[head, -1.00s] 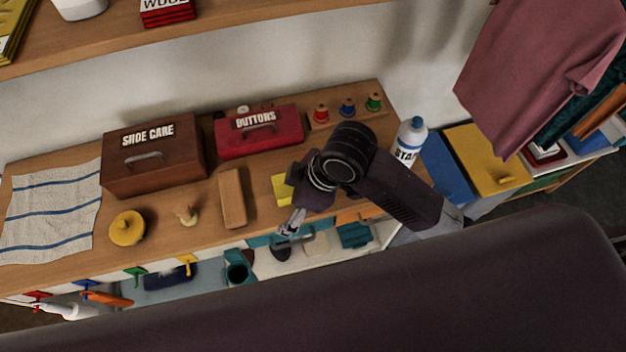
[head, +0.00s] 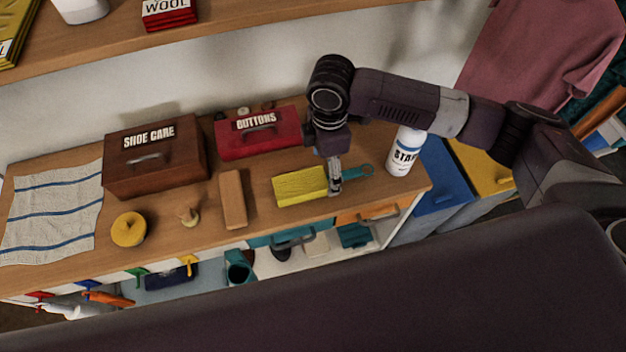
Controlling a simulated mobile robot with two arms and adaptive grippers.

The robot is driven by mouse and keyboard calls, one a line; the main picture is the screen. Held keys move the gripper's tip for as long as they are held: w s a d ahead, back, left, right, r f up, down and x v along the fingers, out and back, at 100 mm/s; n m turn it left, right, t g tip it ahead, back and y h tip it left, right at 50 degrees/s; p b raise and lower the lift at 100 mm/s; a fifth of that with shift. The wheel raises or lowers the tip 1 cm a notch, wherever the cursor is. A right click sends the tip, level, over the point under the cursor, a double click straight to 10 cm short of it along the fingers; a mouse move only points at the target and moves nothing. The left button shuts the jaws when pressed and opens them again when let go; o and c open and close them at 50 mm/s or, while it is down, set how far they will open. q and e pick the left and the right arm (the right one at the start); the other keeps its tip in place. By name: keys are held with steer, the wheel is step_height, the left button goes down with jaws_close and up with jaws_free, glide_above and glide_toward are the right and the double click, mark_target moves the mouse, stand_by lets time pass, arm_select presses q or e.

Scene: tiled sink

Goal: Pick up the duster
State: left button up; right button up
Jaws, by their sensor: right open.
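The duster lies on the wooden shelf top, with a yellow head (head: 300,187) and a teal handle (head: 357,171) pointing right. My right gripper (head: 335,188) points down at the duster, at the place where the yellow head meets the handle. Its jaws are open. They hide a little of the duster around that joint, and I cannot tell whether they touch it. My left gripper is not in view.
A white starch bottle (head: 402,152) stands right of the duster. A red buttons box (head: 258,135) is behind, and a wooden block (head: 233,199) lies to the left. The brown shoe care box (head: 155,160) stands farther left. Drawers and hooks line the front below.

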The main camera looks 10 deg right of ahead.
mark_target(326, 176)
step_height(326, 176, down, 4)
steer(key=shift+w+d+r+p, duration=0.1)
steer(key=shift+r+p, duration=0.05)
steer(key=shift+p, duration=0.65)
steer(key=shift+f, duration=0.6)
steer(key=c, duration=1.3)
